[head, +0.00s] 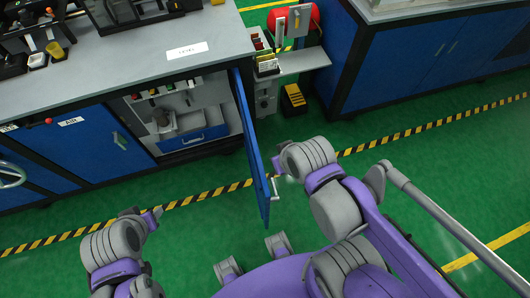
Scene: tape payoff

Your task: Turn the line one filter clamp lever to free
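The blue cabinet door (250,140) stands open, swung out toward me from the grey-topped bench. Inside the open cabinet (180,107) are grey fittings and a row of small coloured knobs. I cannot tell which part, if any, is the line one filter clamp lever. My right gripper (278,169) is at the door's outer edge, close to its pale handle (275,188). I cannot tell whether it touches the handle or is shut on it. My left gripper (154,215) hangs over the floor in front of the cabinets, apart from everything; its finger opening is unclear.
A shut blue door with an AIR label (71,122) is left of the open cabinet. A small grey side shelf (303,61) and a black-and-yellow step (293,98) stand right of it. Another blue cabinet (400,65) is farther right. Green floor (190,245) in front is clear.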

